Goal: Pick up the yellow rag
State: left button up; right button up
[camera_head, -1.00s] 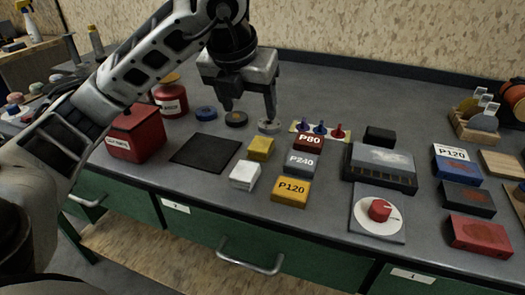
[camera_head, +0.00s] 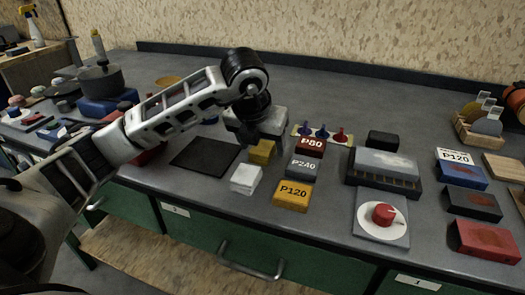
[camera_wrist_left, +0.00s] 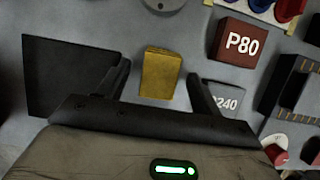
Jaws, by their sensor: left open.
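The yellow rag (camera_head: 262,151) is a small folded block on the grey bench top. It also shows in the left wrist view (camera_wrist_left: 157,73), lying between and just beyond my open fingers. My left gripper (camera_head: 262,145) is open and low over the rag, its body partly covering the rag's back in the head view. In the left wrist view the left gripper (camera_wrist_left: 160,80) has one finger on each side of the rag, with gaps to both. I cannot tell how far the fingertips are above the bench. My right gripper is not in view.
A white folded cloth (camera_head: 246,178) lies just in front of the rag. A dark flat pad (camera_head: 205,158) is to its left. A sander-like grey box (camera_head: 384,168) is further right.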

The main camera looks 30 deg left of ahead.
aim_at(265, 143)
pick_arm(q)
jog(key=c, duration=1.1)
jog(key=shift+o, duration=0.2)
jog(key=shift+r, duration=0.1)
jog(key=shift+r, duration=0.3)
notch_tip(265, 143, up, 2)
jog(key=shift+w+r, duration=0.1)
jog(key=shift+r, duration=0.15)
jog(key=s+d+r+p, duration=0.3)
jog(key=s+d+r, duration=0.5)
jog(key=s, duration=0.3)
jog(key=shift+v, duration=0.95)
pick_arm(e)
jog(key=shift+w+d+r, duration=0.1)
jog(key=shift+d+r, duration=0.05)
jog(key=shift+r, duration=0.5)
pick_arm(q)
jog(key=shift+a, duration=0.15)
